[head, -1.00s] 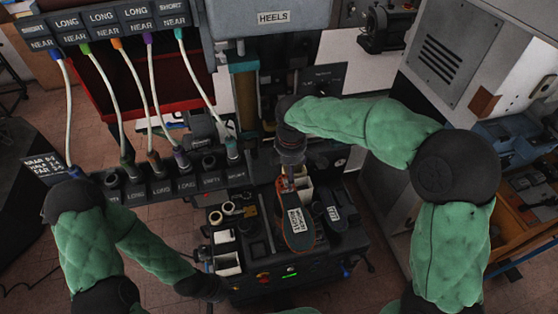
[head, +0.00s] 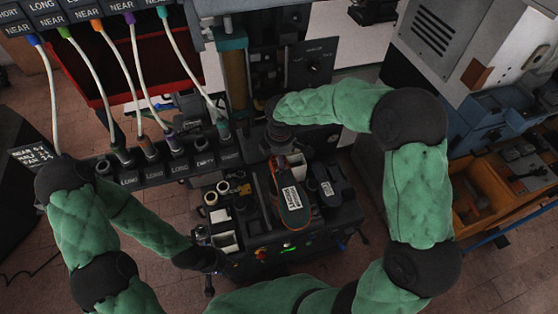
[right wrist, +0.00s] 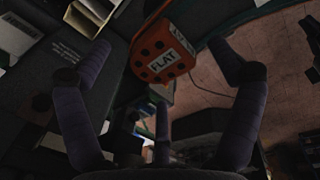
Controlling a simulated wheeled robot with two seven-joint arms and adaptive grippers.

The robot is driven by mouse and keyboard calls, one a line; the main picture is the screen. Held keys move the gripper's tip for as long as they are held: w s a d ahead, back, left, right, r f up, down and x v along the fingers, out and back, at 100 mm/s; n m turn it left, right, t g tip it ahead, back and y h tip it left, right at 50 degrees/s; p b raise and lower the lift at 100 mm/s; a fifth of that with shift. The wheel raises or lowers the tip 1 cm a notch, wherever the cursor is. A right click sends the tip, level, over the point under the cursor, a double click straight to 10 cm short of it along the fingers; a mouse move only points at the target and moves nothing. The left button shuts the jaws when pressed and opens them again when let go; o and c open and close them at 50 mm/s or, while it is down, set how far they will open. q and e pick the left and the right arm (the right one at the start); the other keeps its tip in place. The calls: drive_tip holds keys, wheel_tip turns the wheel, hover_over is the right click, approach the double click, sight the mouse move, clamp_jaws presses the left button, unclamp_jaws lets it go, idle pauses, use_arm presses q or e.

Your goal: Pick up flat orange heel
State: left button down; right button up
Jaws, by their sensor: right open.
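In the right wrist view, a flat orange heel (right wrist: 152,48) with dark holes and a white label reading FLAT shows beyond my right fingers. My right gripper (head: 281,164) is open, one finger on each side of the heel in that view; I see no contact. In the head view the gripper points down over the black bench, and my wrist hides much of the area below it. An orange-edged shoe form (head: 292,202) with a white label lies just in front of it. My left gripper (head: 207,284) hangs low beside the bench's left side; its fingers are unclear.
The black bench (head: 243,243) carries pale bins (head: 228,242), rings and a dark labelled piece (head: 328,190) right of the shoe form. Behind it is a row of labelled sockets (head: 160,170) with hanging cables. An orange-brown drawer unit (head: 470,190) stands at right.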

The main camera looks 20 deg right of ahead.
drive_tip(key=shift+w+f, duration=0.2)
drive_tip(key=shift+f, duration=0.75)
drive_tip(key=c, duration=1.6)
drive_tip(key=shift+r, duration=0.2)
